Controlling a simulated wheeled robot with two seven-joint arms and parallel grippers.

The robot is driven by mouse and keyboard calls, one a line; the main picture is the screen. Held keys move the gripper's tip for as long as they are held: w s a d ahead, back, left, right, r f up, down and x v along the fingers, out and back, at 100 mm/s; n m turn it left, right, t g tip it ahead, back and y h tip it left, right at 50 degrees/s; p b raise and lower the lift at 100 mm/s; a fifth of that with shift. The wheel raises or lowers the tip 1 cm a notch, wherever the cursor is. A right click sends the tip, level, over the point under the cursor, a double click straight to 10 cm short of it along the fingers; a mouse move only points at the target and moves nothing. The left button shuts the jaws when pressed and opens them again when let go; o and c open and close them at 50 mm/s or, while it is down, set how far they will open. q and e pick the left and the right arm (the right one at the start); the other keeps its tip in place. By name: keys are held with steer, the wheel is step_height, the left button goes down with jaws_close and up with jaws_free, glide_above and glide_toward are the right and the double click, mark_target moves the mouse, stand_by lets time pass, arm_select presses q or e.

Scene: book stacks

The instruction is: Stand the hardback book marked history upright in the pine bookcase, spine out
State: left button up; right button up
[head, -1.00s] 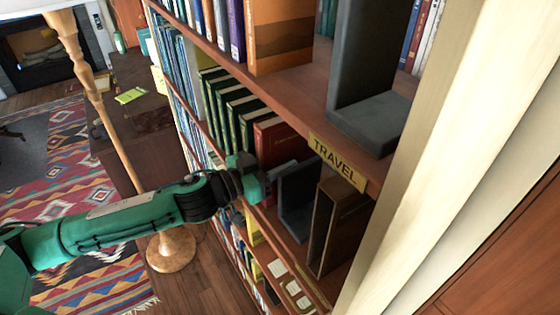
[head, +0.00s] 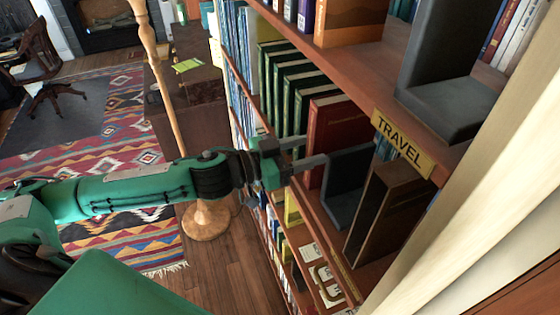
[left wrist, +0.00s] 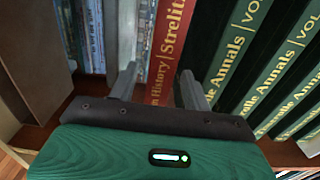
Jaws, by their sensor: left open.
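The red hardback book (head: 335,130) stands upright on the middle shelf of the wooden bookcase (head: 375,60). Its spine faces out. In the left wrist view its red spine (left wrist: 170,45) bears gold lettering with "History" readable. Green volumes stand on one side of it, and a dark grey bookend (head: 347,180) on the other. My left gripper (head: 314,150) is open in front of the spine. In the left wrist view the gripper (left wrist: 160,75) has one finger on each side of the spine, with gaps visible; I cannot tell whether the tips touch. My right gripper is not in view.
A brown wooden block-like object (head: 385,215) stands beside the bookend. A "TRAVEL" label (head: 403,143) is on the shelf edge above. Green volumes (head: 290,95) fill the shelf on the left. A lamp stand (head: 207,218) is on the floor left of the bookcase.

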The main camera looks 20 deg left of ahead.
arm_select(q)
steer(key=b+v, duration=0.2)
steer(key=v, duration=0.3)
steer(key=shift+f, duration=0.15)
steer(key=shift+s+a+b, duration=0.4)
steer(key=shift+s+b, duration=0.05)
steer(key=shift+r, duration=0.2)
steer(key=shift+f, duration=0.1)
